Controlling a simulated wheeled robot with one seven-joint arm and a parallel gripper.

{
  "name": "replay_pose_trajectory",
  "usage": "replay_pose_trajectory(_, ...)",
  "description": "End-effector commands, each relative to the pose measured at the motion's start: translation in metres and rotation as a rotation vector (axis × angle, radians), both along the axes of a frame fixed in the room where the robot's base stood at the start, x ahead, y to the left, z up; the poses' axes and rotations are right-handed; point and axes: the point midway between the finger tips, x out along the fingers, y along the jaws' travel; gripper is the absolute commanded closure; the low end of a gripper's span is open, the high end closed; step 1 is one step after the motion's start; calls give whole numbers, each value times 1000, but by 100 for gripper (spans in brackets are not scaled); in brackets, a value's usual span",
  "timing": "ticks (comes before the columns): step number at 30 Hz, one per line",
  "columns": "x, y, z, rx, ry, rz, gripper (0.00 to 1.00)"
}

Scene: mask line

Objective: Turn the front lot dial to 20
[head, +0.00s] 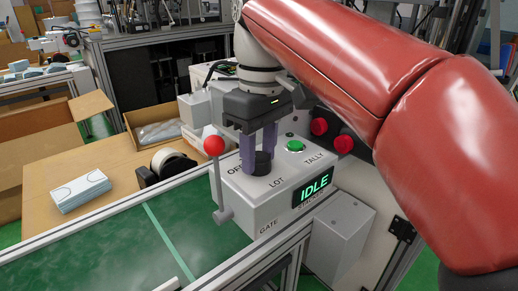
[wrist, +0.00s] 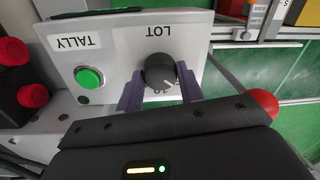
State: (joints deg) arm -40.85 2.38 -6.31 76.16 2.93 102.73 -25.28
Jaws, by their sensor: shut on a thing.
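The black lot dial (head: 262,165) sits on the sloped top of a light grey control box (head: 245,199), beside the word LOT. My gripper (head: 260,151) points down at it, its two purple fingers shut on the dial. In the wrist view the dial (wrist: 158,70) is between the fingertips of my gripper (wrist: 159,85). A pale pointer line shows on the dial's lower right in that view. The scale numbers are mostly hidden or too small to read, so I cannot tell the setting.
A green button (head: 295,146) marked TALLY is right of the dial. A red-balled gate lever (head: 214,146) stands close on the left. The display (head: 313,190) reads IDLE. Red knobs (head: 344,144) stand behind. The green belt (head: 100,250) runs in front, left.

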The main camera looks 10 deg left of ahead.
Motion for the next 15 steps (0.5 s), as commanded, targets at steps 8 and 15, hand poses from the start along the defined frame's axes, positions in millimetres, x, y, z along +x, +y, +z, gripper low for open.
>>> replay_pose_trajectory(8, 0, 0, 0, 0, 0, -89, 86)
replay_pose_trajectory(15, 0, -1, 0, 0, 0, -275, 86)
